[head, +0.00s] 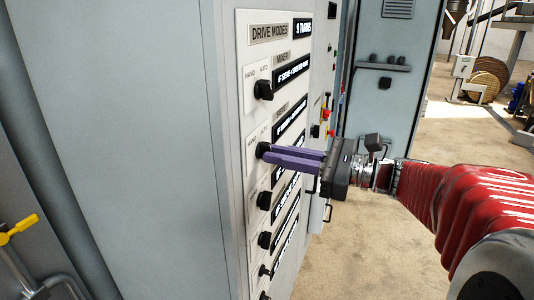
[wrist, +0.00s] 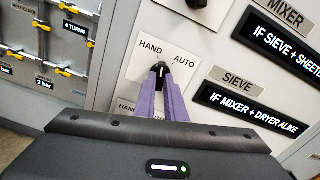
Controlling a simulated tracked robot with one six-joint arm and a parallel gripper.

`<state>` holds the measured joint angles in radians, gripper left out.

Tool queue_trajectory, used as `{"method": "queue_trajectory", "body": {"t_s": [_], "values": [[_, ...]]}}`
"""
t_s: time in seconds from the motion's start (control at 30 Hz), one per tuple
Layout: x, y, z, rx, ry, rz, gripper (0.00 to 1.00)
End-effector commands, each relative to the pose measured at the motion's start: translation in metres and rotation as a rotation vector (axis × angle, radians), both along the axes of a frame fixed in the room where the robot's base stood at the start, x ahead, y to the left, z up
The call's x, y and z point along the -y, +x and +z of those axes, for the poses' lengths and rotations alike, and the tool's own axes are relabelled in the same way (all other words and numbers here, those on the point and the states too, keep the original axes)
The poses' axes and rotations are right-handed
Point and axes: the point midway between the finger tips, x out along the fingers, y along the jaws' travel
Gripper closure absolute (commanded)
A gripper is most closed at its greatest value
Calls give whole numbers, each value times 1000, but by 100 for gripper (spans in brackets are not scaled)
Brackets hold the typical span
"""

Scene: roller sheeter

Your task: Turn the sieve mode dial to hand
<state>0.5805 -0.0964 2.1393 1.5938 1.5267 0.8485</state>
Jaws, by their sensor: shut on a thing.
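The sieve mode dial (head: 263,149) is a small black knob on the upright grey control panel, second from the top in its column. In the wrist view the dial (wrist: 161,70) sits on a white plate below the words HAND, on the left, and AUTO, on the right. Its white mark points roughly up in the picture, between the two words. A SIEVE label (wrist: 238,82) is to its right. My gripper (head: 272,155), with purple fingers, is shut on the dial; the fingers (wrist: 163,86) hide its lower part.
The mixer dial (head: 264,89) is directly above, and more black dials (head: 264,200) continue below. Black text strips (wrist: 280,48) are to the right. A rack with yellow valves (wrist: 68,26) is at the left of the wrist view. The floor (head: 365,245) beside the panel is clear.

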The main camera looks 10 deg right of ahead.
Motion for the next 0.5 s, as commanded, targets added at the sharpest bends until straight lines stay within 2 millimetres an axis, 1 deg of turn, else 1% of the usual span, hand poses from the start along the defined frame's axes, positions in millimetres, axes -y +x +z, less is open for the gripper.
{"method": "queue_trajectory", "body": {"t_s": [0.2, 0.5], "values": [[0, 0, 0, 128, -94, 3, 100], [-1, -1, 0, 221, -162, 5, 100]]}}
